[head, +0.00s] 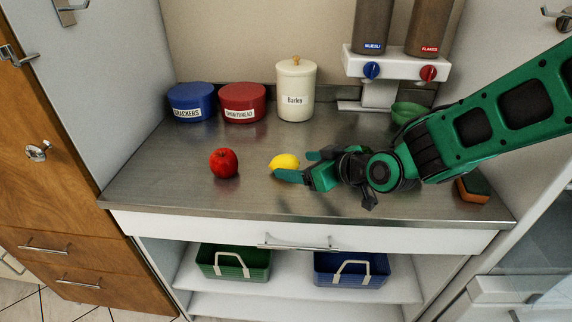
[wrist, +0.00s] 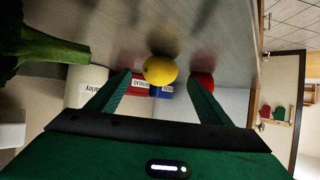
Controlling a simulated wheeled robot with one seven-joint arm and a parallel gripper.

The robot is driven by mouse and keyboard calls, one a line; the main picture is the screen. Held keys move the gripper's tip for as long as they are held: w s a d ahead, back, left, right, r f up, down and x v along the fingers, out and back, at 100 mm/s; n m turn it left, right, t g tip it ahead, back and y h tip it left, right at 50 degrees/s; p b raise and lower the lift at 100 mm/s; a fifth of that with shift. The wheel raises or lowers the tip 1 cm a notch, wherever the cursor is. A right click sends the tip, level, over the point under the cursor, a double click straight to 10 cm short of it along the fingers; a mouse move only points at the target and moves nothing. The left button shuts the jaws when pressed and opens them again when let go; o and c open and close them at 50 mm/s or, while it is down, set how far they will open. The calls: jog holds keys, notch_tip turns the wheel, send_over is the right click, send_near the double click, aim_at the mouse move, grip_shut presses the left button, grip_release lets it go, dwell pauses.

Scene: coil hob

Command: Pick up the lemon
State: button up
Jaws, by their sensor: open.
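The yellow lemon (head: 284,161) lies on the metal counter just beyond the fingertips of my gripper (head: 297,166). My gripper is open and empty, pointing left with its fingers low over the counter. In the wrist view the lemon (wrist: 160,70) shows between and a little ahead of the two fingertips (wrist: 158,88). In the head view the near finger passes just in front of the lemon's lower edge. I cannot tell whether it touches it.
A red apple (head: 224,163) sits left of the lemon. Behind stand a blue crackers tin (head: 192,103), a red shortbread tin (head: 243,103) and a cream barley jar (head: 295,92). A dispenser (head: 395,66) and green bowl (head: 408,112) are at back right. The counter's front left is clear.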

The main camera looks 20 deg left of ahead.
aim_at(293, 166)
jog(key=shift+f+x, duration=0.2)
jog(key=shift+x, duration=2.35)
jog(key=shift+s+d, duration=0.1)
jog(key=shift+c, duration=0.3)
jog(key=c, duration=1.1)
